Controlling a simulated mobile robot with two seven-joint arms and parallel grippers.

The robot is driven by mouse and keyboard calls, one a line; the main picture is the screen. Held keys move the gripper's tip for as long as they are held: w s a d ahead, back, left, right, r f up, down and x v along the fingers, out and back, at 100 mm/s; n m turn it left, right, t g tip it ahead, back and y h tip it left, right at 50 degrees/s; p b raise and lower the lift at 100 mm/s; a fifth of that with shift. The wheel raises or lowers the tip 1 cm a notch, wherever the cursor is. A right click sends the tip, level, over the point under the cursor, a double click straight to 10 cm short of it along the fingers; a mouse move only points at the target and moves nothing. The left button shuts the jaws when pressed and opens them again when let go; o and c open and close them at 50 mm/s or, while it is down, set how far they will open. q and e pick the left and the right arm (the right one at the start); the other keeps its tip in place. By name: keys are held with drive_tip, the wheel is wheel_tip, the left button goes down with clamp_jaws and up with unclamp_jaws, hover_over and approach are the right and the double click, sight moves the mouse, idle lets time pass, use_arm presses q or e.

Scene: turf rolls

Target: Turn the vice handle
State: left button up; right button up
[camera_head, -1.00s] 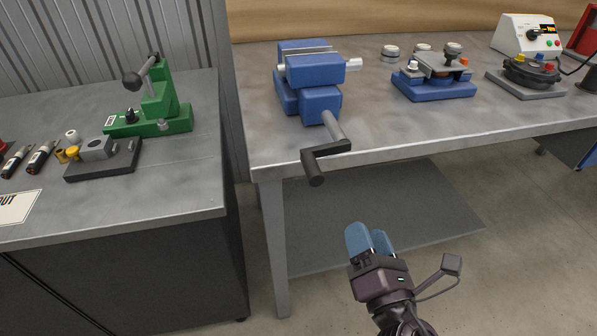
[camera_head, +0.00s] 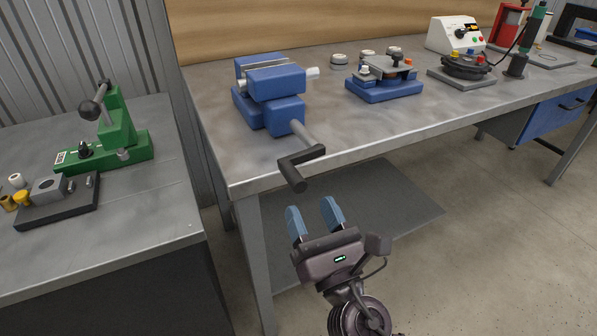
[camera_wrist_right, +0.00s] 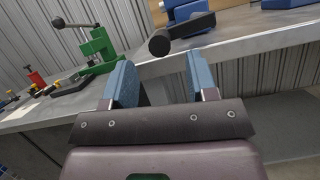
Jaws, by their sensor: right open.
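The blue vice (camera_head: 270,90) stands on the grey workbench near its front left corner. Its crank handle (camera_head: 301,159) sticks out past the front edge, with a dark grip pointing down toward me. My right gripper (camera_head: 315,218) is open and empty, below and in front of the handle, apart from it in the head view. In the right wrist view, the handle's dark grip (camera_wrist_right: 160,44) shows ahead of the open fingers (camera_wrist_right: 158,82), above the gap between them. The vice is mostly cut off at the top there. My left gripper is not in view.
A green press (camera_head: 112,135) and a dark fixture block (camera_head: 58,203) stand on the left bench. A blue fixture (camera_head: 384,88) and a control box (camera_head: 455,35) stand farther right on the workbench. A lower shelf (camera_head: 385,215) lies beneath it.

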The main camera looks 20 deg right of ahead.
sight(294, 170)
drive_tip(key=p+x, duration=0.1)
drive_tip(key=x, duration=0.4)
drive_tip(key=shift+w+r+p, duration=0.2)
drive_tip(key=shift+r+p, duration=0.2)
drive_tip(key=shift+w, duration=0.75)
clamp_jaws()
